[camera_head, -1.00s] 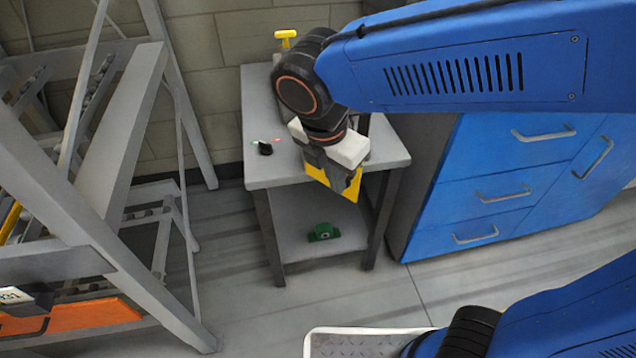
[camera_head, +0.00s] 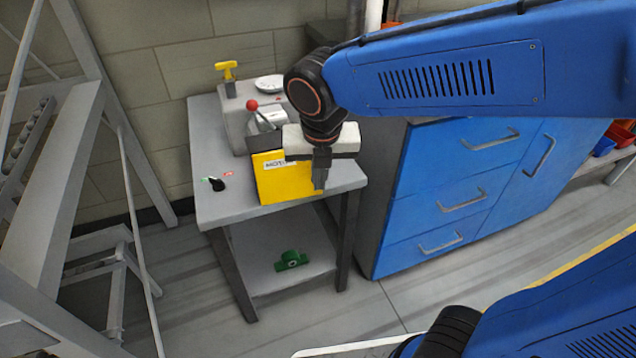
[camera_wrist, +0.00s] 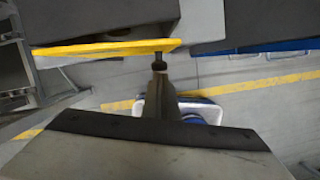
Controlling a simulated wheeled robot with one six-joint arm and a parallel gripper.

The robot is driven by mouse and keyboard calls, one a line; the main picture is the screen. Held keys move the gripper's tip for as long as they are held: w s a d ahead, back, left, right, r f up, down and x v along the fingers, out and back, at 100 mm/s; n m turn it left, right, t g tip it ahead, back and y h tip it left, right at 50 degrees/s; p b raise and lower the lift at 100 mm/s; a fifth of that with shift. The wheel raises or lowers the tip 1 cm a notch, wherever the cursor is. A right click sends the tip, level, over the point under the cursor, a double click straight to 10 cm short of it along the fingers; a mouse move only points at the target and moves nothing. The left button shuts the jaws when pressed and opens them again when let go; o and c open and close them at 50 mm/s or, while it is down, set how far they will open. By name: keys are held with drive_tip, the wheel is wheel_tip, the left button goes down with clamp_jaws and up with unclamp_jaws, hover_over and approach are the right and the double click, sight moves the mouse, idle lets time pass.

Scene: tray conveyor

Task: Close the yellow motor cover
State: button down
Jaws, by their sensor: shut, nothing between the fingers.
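The yellow motor cover (camera_head: 285,181) is an upright panel with a white label near its top, on the front side of a grey machine (camera_head: 238,122) on the small table. In the wrist view the cover (camera_wrist: 105,47) shows nearly edge-on as a yellow strip along a dark grey block. My gripper (camera_head: 320,184) is shut and empty, pointing down at the right edge of the cover. In the wrist view its fingertips (camera_wrist: 159,66) are close to the strip's right end; I cannot tell whether they touch it.
A red-knobbed lever (camera_head: 253,105) and a yellow handle (camera_head: 227,70) stand up from the machine. A black knob switch (camera_head: 217,184) is on the grey table (camera_head: 215,206). A green part (camera_head: 290,260) lies on its lower shelf. Blue drawers (camera_head: 445,195) stand close on the right.

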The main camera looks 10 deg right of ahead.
drive_tip(key=shift+w+d, duration=0.1)
drive_tip(key=shift+w, duration=0.65)
